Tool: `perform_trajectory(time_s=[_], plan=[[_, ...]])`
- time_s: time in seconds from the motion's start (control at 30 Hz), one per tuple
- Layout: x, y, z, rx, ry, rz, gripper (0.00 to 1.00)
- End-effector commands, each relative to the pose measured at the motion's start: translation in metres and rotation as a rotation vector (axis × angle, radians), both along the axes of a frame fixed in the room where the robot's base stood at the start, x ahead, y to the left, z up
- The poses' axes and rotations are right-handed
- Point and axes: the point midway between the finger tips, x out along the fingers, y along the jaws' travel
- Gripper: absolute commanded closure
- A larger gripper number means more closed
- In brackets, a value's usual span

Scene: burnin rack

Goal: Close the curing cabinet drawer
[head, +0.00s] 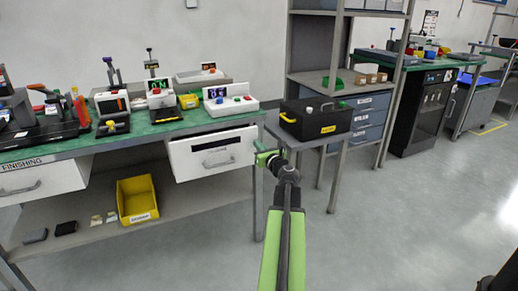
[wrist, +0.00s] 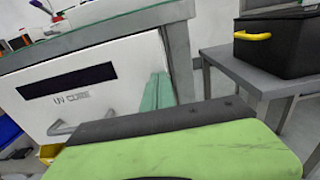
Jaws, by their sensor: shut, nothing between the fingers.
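The curing cabinet drawer (head: 214,152) has a white front with a dark strip and a grey bar handle, under the right end of the green-topped bench. The wrist view shows the same front (wrist: 110,95) close up, lettered "UV CURE", with its handle low down and partly hidden by my arm. I cannot tell how far it stands out from the bench. My gripper (head: 266,158) is shut and empty, just right of the drawer front. In the wrist view its green fingers (wrist: 156,92) overlap the front's right edge; contact is unclear.
A side table (head: 337,138) bearing a black case (head: 316,120) with yellow handle stands close on the right. A yellow bin (head: 137,199) is on the shelf below. The bench leg (wrist: 178,60) is beside my gripper. The floor in front is open.

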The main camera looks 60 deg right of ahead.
Motion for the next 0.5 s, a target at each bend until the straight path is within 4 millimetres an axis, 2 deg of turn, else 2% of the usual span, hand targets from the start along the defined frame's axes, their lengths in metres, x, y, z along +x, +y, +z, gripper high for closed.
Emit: perform_trajectory(time_s=[0.33, 0.5], plan=[[-0.002, -0.004, 0.0, 0.0, 0.0, -0.005, 1.0], [0.016, -0.017, 0.0, 0.0, 0.0, -0.004, 1.0]])
